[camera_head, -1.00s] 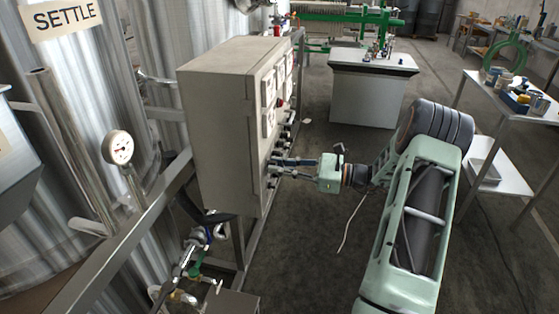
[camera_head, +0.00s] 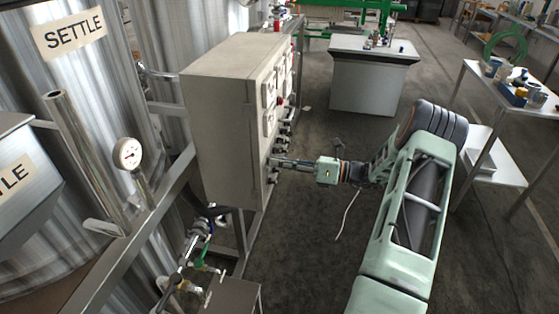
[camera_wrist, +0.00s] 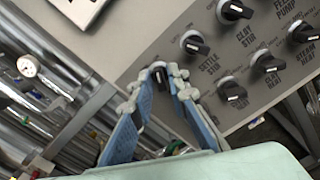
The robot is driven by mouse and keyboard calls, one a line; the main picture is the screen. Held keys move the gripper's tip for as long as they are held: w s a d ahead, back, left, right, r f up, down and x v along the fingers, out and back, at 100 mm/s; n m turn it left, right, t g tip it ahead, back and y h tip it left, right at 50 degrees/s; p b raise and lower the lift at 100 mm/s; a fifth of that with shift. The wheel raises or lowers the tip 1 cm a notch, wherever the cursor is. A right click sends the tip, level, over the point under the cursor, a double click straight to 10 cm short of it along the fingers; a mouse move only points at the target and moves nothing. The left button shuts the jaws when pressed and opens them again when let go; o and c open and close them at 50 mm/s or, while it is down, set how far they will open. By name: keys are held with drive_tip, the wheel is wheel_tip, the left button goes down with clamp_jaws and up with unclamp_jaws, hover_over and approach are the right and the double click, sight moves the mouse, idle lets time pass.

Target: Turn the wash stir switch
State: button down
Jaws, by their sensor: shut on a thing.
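The grey control cabinet (camera_head: 222,120) stands left of centre in the head view, its switches on the right-hand face. In the wrist view my gripper (camera_wrist: 160,76) reaches to the panel (camera_wrist: 150,28), its two blue-padded fingers on either side of a black rotary switch (camera_wrist: 159,82) and shut on it. The fingers hide this switch's label, so I cannot read its name. It is at the end of a row, beside the settle stir switch (camera_wrist: 195,44) and then the clay stir switch (camera_wrist: 234,10). In the head view my gripper (camera_head: 277,163) meets the cabinet's lower face.
A clay heat switch (camera_wrist: 266,62) and another black switch (camera_wrist: 232,90) sit close to my right finger. Steel pipes and a gauge (camera_head: 127,153) stand left of the cabinet. Open floor (camera_head: 300,240) lies below my arm.

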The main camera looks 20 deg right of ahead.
idle(0.3)
drive_tip(key=c, duration=2.1)
unclamp_jaws()
drive_tip(key=v, duration=1.2)
